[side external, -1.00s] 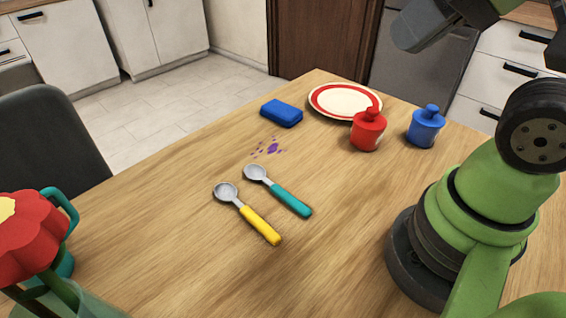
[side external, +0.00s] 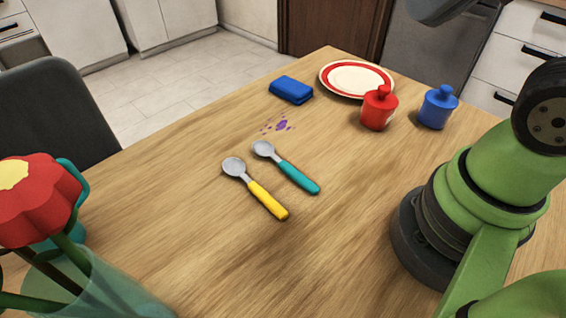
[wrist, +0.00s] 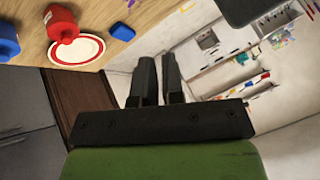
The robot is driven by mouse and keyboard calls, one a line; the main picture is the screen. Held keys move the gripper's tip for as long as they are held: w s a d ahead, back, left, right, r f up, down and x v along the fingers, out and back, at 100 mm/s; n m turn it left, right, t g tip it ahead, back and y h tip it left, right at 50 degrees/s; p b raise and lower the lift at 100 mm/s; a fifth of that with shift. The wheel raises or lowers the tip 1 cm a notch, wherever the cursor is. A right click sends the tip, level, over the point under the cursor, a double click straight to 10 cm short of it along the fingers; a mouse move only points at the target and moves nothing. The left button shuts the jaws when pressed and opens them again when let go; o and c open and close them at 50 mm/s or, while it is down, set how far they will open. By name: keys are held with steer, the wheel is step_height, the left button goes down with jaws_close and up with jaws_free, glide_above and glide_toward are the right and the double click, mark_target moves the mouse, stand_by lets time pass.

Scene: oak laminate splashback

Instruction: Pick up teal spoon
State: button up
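The teal spoon (side external: 299,177) lies flat on the wooden table in the side external view. Its grey bowl points to the far left and its teal handle toward the near right. A spoon with a yellow handle (side external: 268,201) lies beside it, nearly parallel, on the left and nearer side. My gripper (wrist: 159,60) shows only in the wrist view. Its two dark fingers stand apart with a narrow gap and nothing between them. It is away from both spoons, and neither spoon shows in the wrist view.
Beyond the spoons are purple spots (side external: 280,126), a blue block (side external: 291,90), a red-rimmed plate (side external: 357,78), a red lidded pot (side external: 379,110) and a blue one (side external: 438,108). A red flower (side external: 30,200) in a glass vase (side external: 100,285) stands front left. The table around the spoons is mostly clear.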

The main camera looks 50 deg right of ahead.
steer(key=o, duration=0.7)
steer(key=n+g+h, duration=0.2)
steer(key=n+g, duration=0.1)
steer(key=g, duration=0.4)
glide_above(296, 173)
steer(key=f, duration=2.4)
steer(key=shift+s+d+f, duration=0.2)
steer(key=shift+d+f, duration=0.15)
steer(key=shift+f, duration=0.05)
steer(key=shift+w+a+f, duration=0.1)
steer(key=shift+a+f, duration=0.1)
steer(key=shift+f, duration=1.4)
steer(key=shift+w+a+f, duration=0.1)
steer(key=shift+a+f, duration=0.05)
steer(key=shift+f, duration=1.4)
